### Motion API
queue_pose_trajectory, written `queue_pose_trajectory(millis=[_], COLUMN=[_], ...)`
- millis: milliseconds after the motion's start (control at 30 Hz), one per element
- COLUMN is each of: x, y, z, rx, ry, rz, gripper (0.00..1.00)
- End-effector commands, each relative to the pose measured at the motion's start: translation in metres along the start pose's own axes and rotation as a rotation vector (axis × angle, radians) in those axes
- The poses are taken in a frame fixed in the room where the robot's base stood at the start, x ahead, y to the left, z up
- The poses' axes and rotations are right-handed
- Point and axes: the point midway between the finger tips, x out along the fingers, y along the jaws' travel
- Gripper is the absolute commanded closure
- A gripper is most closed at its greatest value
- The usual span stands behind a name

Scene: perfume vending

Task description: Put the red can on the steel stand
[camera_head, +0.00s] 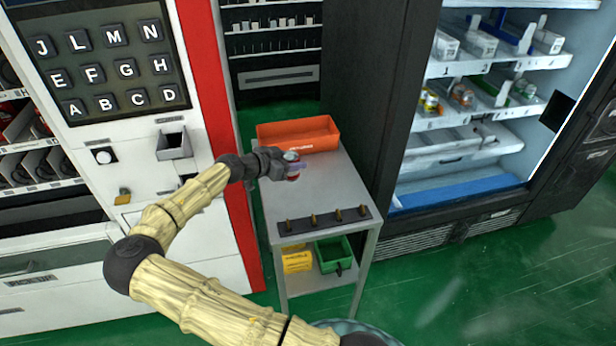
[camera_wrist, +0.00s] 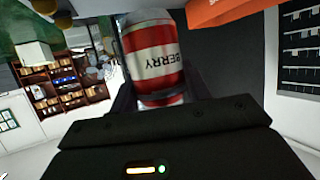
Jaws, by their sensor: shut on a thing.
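The red can (camera_head: 292,157) has a white label band; in the wrist view (camera_wrist: 155,55) part of the word "BERRY" reads upside down on it. My gripper (camera_head: 287,168) is shut on the can, with a dark finger on either side of it in the wrist view. The steel stand (camera_head: 335,183) is a grey table with a lower shelf. In the head view the can and gripper appear over the upper left of its top. I cannot tell whether the can touches the top. My gripper hides part of the can.
An orange bin (camera_head: 299,135) sits at the back of the stand's top. A dark strip with several brass pegs (camera_head: 326,220) lies along its front. A green bin (camera_head: 335,254) and yellow items (camera_head: 296,260) are below. Vending machines flank the stand. The top's middle is clear.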

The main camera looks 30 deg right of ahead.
Motion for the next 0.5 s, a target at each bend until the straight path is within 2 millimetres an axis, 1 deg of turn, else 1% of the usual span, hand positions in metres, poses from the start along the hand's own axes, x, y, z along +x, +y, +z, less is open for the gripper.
queue_pose_trajectory(millis=[67, 167, 400, 500], x=[0.0, 0.003, 0.018, 0.023], y=[0.0, 0.0, 0.0, -0.001], z=[0.001, 0.007, 0.045, 0.055], rx=[-0.001, -0.004, -0.005, -0.004], ry=[0.001, 0.002, 0.002, 0.001], rz=[-0.001, -0.001, -0.002, -0.004], gripper=[0.79, 0.79, 0.79, 0.79])
